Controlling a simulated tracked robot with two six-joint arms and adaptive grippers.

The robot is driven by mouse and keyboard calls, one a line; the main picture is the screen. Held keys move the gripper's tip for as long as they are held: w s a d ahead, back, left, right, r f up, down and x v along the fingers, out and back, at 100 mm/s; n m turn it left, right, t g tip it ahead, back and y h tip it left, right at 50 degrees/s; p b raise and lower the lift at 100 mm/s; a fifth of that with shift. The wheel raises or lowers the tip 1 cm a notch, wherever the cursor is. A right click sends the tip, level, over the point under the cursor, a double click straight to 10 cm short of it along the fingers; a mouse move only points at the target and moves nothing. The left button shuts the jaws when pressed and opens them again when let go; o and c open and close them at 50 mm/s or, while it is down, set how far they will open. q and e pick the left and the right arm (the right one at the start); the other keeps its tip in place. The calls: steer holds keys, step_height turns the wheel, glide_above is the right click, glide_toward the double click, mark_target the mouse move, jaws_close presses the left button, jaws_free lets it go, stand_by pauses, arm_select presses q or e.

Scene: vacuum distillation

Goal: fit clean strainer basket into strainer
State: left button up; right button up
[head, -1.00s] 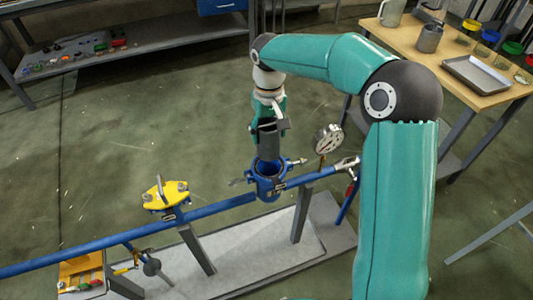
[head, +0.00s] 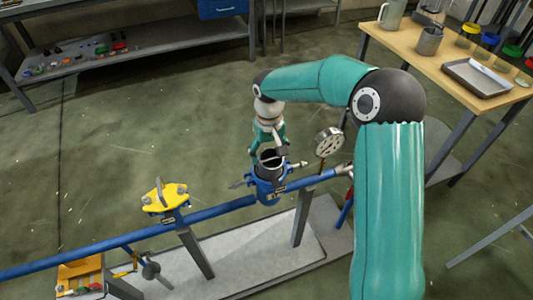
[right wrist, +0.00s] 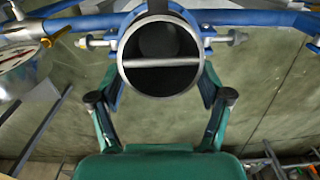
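The dark grey strainer basket (head: 269,162), a cylinder with a bright rim and a bar across its mouth, stands upright in the blue strainer (head: 270,188) on the pipe. Its top sticks up above the strainer; its lower part is hidden inside. The right wrist view shows the basket's round mouth (right wrist: 160,62) with the blue strainer body partly behind it. My right gripper (head: 267,146) is just above and behind the basket. My left gripper is out of view.
A blue pipe (head: 110,240) runs across both sides of the strainer. A pressure gauge (head: 328,142) stands close on the right. A yellow cover (head: 164,197) sits left along the pipe. A wooden table (head: 400,50) with a metal tray (head: 477,78) is at the back right.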

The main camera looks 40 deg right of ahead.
steer(key=shift+o, duration=0.2)
steer(key=shift+r, duration=0.15)
step_height(320, 180, up, 12)
steer(key=p, duration=0.1)
stand_by(0.4)
stand_by(0.5)
